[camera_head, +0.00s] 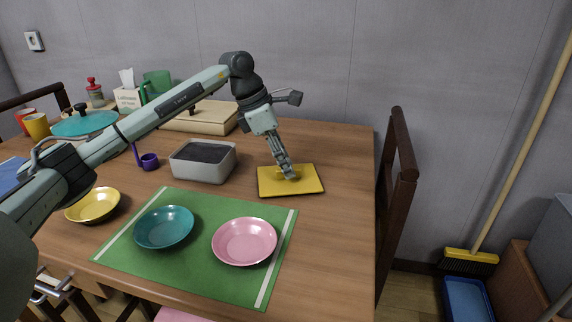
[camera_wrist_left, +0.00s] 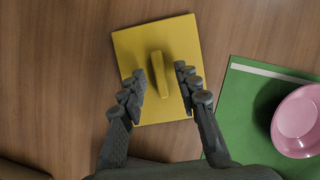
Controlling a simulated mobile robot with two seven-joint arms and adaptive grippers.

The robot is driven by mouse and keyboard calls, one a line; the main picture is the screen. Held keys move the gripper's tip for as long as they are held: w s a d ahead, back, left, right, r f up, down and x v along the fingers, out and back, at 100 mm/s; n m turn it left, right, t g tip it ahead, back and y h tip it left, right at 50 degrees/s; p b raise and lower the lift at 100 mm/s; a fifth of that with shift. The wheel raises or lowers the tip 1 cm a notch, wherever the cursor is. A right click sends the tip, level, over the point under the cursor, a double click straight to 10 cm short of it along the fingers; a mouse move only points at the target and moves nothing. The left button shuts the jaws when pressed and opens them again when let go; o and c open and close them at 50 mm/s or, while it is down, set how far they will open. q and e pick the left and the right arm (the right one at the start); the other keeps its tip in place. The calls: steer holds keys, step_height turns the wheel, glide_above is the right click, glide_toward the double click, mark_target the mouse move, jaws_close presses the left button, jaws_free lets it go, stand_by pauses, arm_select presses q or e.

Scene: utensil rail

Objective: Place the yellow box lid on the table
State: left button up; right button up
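The yellow box lid (camera_head: 306,183) lies on the wooden table, right of the grey box, with its handle facing up. My left gripper (camera_head: 289,175) points down over the lid. In the left wrist view the lid (camera_wrist_left: 185,40) fills the upper middle, and its raised handle (camera_wrist_left: 160,75) stands between the two fingers of my left gripper (camera_wrist_left: 163,82). The fingers are apart, with a gap on each side of the handle. The grey box (camera_head: 187,170) is open at the top, with a dark inside. My right gripper does not show clearly in either view.
A green mat (camera_head: 190,267) with a teal bowl (camera_head: 164,227) and a pink bowl (camera_head: 244,241) lies in front of the lid. A yellow bowl (camera_head: 92,205) is at the left. A chair (camera_head: 398,190) stands at the table's right edge. Table behind the lid is clear.

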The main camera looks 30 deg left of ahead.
arm_select(q)
steer(key=v, duration=1.1)
steer(key=shift+s, duration=0.1)
